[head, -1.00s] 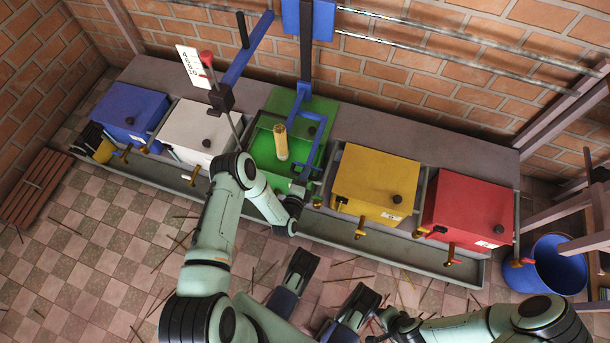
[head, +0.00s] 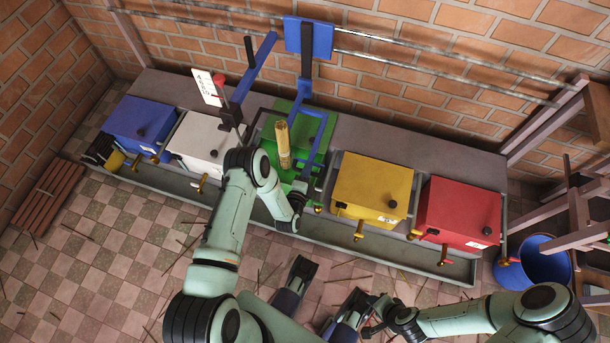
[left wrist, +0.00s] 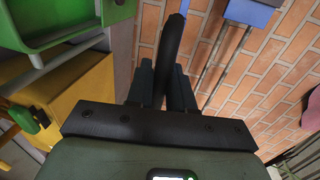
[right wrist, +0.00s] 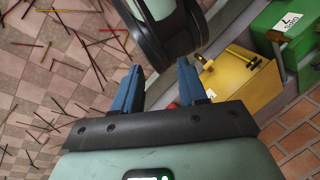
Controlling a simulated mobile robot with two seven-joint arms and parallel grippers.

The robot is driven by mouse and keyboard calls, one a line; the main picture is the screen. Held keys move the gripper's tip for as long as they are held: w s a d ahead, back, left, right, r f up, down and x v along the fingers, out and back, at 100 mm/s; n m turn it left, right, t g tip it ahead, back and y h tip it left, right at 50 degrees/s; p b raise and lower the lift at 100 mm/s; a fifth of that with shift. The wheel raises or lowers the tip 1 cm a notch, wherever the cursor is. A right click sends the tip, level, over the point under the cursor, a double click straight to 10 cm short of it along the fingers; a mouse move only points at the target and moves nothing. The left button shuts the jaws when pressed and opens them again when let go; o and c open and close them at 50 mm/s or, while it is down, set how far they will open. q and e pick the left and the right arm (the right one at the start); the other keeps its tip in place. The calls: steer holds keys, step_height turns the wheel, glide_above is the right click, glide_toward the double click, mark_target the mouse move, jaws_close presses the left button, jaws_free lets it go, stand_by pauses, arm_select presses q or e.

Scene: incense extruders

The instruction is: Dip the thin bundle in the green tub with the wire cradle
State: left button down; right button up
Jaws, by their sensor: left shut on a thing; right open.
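The green tub (head: 300,110) is in the middle of the row, with a blue frame (head: 325,135), seemingly the wire cradle, at its right side. A thin tan bundle (head: 283,147) stands upright over the tub's opening, left of the frame. I cannot tell how the bundle is held or how deep its lower end sits. My left gripper (head: 300,198) is at the tub's front right. In the left wrist view it (left wrist: 163,88) is shut on a black bar (left wrist: 172,50), seemingly a handle. My right gripper (right wrist: 160,85) is open and empty in the right wrist view.
Blue (head: 135,120), white (head: 195,145), yellow (head: 372,185) and red (head: 460,210) boxes with front taps flank the tub. A blue bucket (head: 535,262) stands at right, a wooden slat rack (head: 50,195) at left. Thin sticks litter the tiled floor.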

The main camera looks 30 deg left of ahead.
arm_select(q)
step_height(320, 180, up, 4)
steer(key=shift+d+f+p, duration=0.1)
steer(key=shift+p, duration=0.9)
step_height(320, 180, up, 4)
steer(key=shift+f+p, duration=0.25)
steer(key=shift+p, duration=0.9)
steer(key=shift+r+p, duration=0.7)
steer(key=shift+r, duration=0.3)
arm_select(e)
steer(key=s+a+r+g, duration=0.2)
steer(key=s+r, duration=0.3)
steer(key=r, duration=0.1)
steer(key=shift+s+r+y, duration=0.3)
steer(key=shift+s+y, duration=0.1)
arm_select(q)
steer(key=c, duration=1.1)
jaws_free()
steer(key=shift+c, duration=0.2)
steer(key=shift+s, duration=0.1)
steer(key=b+v, duration=0.2)
steer(key=v, duration=1.1)
arm_select(e)
steer(key=shift+w+f, duration=0.4)
steer(key=shift+f, duration=0.45)
